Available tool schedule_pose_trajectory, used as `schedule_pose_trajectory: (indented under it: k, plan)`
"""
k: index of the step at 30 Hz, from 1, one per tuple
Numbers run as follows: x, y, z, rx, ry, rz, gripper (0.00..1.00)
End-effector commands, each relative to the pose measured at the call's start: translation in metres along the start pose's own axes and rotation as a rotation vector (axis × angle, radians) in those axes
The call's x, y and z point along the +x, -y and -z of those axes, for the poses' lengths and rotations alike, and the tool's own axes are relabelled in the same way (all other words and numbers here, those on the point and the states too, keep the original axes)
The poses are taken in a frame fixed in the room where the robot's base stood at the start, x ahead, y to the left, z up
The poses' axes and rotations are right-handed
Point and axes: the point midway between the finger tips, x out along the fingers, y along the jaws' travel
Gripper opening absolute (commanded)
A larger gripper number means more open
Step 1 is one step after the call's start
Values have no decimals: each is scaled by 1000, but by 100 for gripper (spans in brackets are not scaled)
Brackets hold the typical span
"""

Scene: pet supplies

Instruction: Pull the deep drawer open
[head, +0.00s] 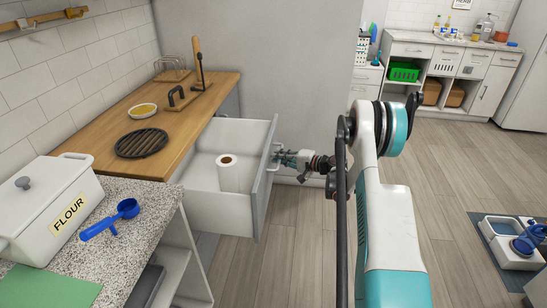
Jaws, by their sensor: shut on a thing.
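The deep drawer (265,190) is a white box with a grey front, pulled well out from under the wooden counter. A white paper roll (229,174) stands upright inside it. My gripper (281,157) is at the outer side of the drawer front, near its top. It is shut on the drawer's handle (275,153), which is partly hidden by the fingers. My arm reaches in from the right.
The wooden counter (205,106) carries a black trivet (141,143) and a yellow-filled bowl (142,110). A flour bin (50,206) and a blue scoop (112,217) are on the speckled counter. Pet bowls (512,243) stand on the floor at right. Wooden floor is clear below the drawer.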

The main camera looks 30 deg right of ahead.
Motion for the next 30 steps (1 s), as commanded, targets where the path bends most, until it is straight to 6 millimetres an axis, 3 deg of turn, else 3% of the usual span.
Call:
schedule_pose_trajectory:
  k: [14,16,26,30]
  plan:
    - [-4,-2,1,-1,1,-2,0]
    - [-4,-2,1,-1,1,-2,19]
    - [-4,-1,1,-1,0,-1,20]
    - [-13,-1,2,0,0,-1,20]
